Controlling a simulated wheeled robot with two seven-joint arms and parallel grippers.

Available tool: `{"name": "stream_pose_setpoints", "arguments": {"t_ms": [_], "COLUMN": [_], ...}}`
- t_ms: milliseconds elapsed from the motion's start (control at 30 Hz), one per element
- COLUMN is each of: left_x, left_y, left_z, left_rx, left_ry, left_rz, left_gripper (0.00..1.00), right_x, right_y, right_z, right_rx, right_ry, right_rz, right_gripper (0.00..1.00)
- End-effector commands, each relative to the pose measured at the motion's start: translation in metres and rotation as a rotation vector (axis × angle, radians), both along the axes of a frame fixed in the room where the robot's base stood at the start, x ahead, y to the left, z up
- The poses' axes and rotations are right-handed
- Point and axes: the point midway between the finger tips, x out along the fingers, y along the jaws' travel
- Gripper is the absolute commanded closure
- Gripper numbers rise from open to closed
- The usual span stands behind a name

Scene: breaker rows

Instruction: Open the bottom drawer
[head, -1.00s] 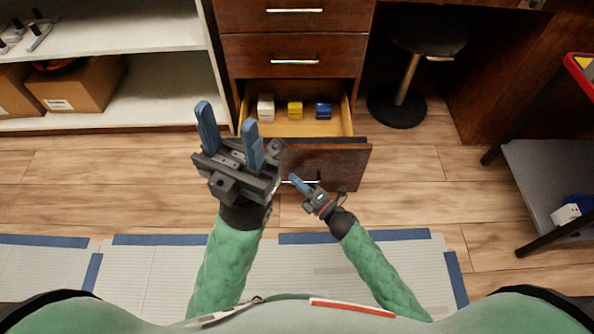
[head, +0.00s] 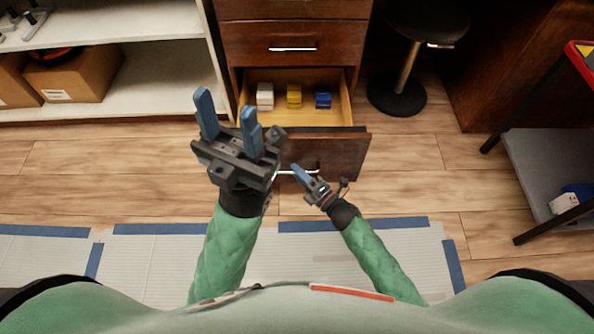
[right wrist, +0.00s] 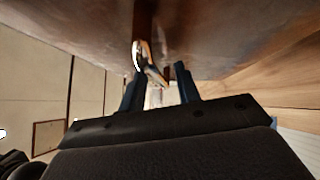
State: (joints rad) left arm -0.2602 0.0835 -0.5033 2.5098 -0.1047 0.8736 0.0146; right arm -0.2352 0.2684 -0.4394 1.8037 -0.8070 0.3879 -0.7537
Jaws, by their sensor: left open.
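The bottom drawer (head: 320,155) of the dark wood cabinet stands pulled out, with its light wood inside showing. Its metal handle (head: 296,172) is on the drawer front. My right gripper (head: 300,173) is at this handle; in the right wrist view its two fingers (right wrist: 158,88) stand apart, with the handle (right wrist: 148,62) at the gap between their tips. I see no finger clearly pressed on it. My left gripper (head: 228,115) is open and empty, raised to the left of the drawer, and overlaps its left edge in the head view.
White (head: 265,96), yellow (head: 294,96) and blue (head: 323,100) blocks lie in the drawer. A closed drawer (head: 293,47) is above. A stool (head: 397,95) stands to the right, a shelf (head: 120,103) to the left, a dark-framed rack (head: 545,155) further right.

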Motion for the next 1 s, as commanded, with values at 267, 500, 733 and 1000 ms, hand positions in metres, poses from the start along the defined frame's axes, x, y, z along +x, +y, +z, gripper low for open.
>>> {"name": "stream_pose_setpoints", "arguments": {"t_ms": [267,500,733,1000], "left_x": [-0.001,-0.002,-0.002,-0.001], "left_y": [0.002,0.004,0.004,0.004], "left_z": [0.012,0.016,0.017,0.017], "left_rx": [-0.015,-0.030,-0.030,-0.030], "left_ry": [-0.006,-0.013,-0.012,-0.010], "left_rz": [-0.005,-0.008,-0.009,-0.009], "left_gripper": [0.56,0.56,0.56,0.56], "right_x": [-0.030,-0.046,-0.048,-0.048], "right_y": [-0.030,-0.047,-0.050,-0.049], "right_z": [-0.005,-0.008,-0.009,-0.009], "right_rx": [-0.002,-0.001,-0.001,-0.001], "right_ry": [0.002,0.001,0.000,0.000], "right_rz": [-0.001,-0.001,-0.001,-0.001], "right_gripper": [0.68,0.68,0.68,0.68]}}
